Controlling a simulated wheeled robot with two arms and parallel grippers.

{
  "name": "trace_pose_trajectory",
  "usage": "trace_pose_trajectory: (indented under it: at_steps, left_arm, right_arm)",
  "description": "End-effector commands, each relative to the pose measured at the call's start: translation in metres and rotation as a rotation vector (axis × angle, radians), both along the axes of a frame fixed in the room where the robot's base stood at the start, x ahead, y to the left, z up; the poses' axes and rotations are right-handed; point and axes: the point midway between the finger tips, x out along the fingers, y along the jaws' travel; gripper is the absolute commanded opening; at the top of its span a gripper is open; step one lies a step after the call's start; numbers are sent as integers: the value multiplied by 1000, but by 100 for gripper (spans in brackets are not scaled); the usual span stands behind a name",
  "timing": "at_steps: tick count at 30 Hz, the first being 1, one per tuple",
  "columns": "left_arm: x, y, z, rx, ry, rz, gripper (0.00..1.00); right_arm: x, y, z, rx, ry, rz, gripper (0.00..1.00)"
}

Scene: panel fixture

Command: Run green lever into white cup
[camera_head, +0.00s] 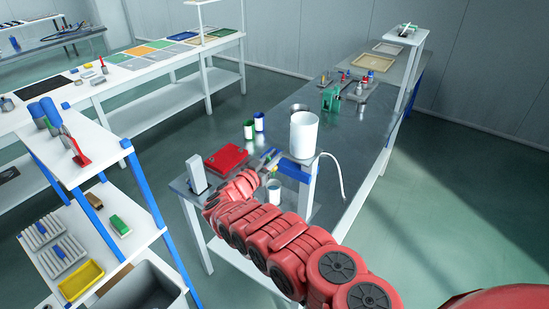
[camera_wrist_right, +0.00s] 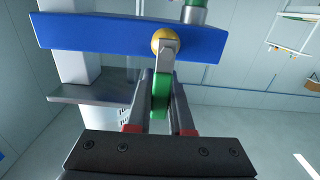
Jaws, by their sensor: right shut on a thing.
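In the right wrist view, the green lever (camera_wrist_right: 161,92) hangs on a grey stem from a brass ball on a blue bar (camera_wrist_right: 90,34). My right gripper (camera_wrist_right: 160,84) is shut on the green lever from both sides. In the head view, my red right arm reaches to the bench, and its gripper is small beside the blue block (camera_head: 297,172). A small pale cup (camera_head: 274,193) stands just below there, partly hidden by the arm; its contents are unclear. A large white cylinder (camera_head: 304,134) stands above the blue block. My left gripper is not in view.
A green-and-white cup (camera_head: 249,130) and a blue-and-white cup (camera_head: 259,122) stand behind on the bench. A red box (camera_head: 226,158) lies to the left. A white hose (camera_head: 333,170) curves at the bench's right edge. A shelf (camera_head: 95,160) stands at left.

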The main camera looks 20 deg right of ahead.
Motion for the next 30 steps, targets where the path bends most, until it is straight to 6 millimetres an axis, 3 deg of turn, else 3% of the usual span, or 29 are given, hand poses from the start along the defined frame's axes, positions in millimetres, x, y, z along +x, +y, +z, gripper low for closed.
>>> trace_pose_trajectory:
  at_steps: [1, 5, 6, 19, 23, 30]
  left_arm:
    - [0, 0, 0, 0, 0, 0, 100]
    - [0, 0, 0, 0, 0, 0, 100]
    - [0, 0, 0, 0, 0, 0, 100]
    - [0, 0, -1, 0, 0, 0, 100]
    - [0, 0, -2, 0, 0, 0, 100]
    - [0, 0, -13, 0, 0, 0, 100]
  right_arm:
    - [0, 1, 0, -1, 1, 2, 25]
    - [0, 0, 0, 0, 0, 1, 48]
    - [0, 0, 0, 0, 0, 1, 50]
    - [-6, 10, 0, 1, 2, 2, 50]
    - [-19, 25, 1, -6, 2, 2, 50]
    - [-59, 80, 0, -3, -2, 6, 50]
